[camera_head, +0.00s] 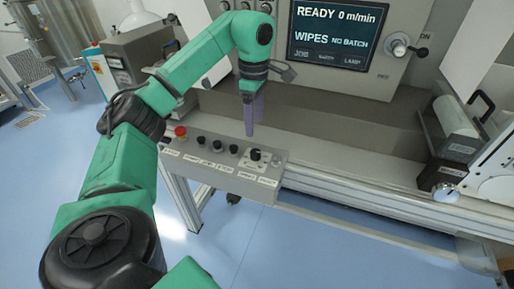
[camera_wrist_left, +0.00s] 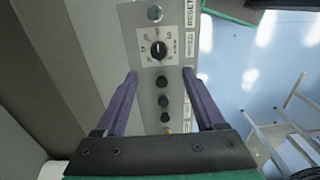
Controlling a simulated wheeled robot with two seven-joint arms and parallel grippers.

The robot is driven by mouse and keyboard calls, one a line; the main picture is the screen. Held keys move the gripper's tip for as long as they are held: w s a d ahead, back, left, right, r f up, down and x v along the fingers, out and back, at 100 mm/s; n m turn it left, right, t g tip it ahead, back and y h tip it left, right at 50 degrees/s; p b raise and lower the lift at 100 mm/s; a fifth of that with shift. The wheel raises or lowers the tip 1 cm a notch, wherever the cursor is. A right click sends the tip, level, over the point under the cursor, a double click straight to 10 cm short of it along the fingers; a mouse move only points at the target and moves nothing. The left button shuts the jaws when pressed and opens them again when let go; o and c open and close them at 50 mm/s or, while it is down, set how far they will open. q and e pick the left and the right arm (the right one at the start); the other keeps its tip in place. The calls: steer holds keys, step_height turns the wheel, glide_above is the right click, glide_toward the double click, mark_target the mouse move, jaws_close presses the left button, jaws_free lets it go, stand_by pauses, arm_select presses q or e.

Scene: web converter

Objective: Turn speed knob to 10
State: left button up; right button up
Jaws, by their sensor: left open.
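The speed knob (camera_head: 255,154) is a black knob on a white scale plate, near the right end of the grey control panel (camera_head: 200,165). In the left wrist view the knob (camera_wrist_left: 158,50) sits ahead of and between the fingertips, with a light pointer mark; the scale numbers are too small to read surely. My left gripper (camera_head: 250,130) points down just above the panel by the knob. In the left wrist view its purple fingers (camera_wrist_left: 160,75) are open and empty, apart from the knob. The right gripper is not in view.
A red button (camera_head: 180,131) and several black knobs (camera_head: 217,145) line the panel to the left of the speed knob. A screen (camera_head: 332,35) behind reads READY 0 m/min, WIPES, NO BATCH. A grey rail (camera_head: 350,195) runs right from the panel. Blue floor lies in front.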

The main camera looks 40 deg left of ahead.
mark_target(256, 151)
arm_select(q)
step_height(256, 151, down, 4)
steer(key=shift+r+b, duration=0.1)
steer(key=shift+b, duration=0.45)
step_height(256, 151, down, 7)
steer(key=shift+w+f+p, duration=0.15)
steer(key=shift+p, duration=0.2)
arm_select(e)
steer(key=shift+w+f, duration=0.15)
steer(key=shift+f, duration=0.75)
arm_select(q)
steer(key=shift+c, duration=0.3)
jaws_close()
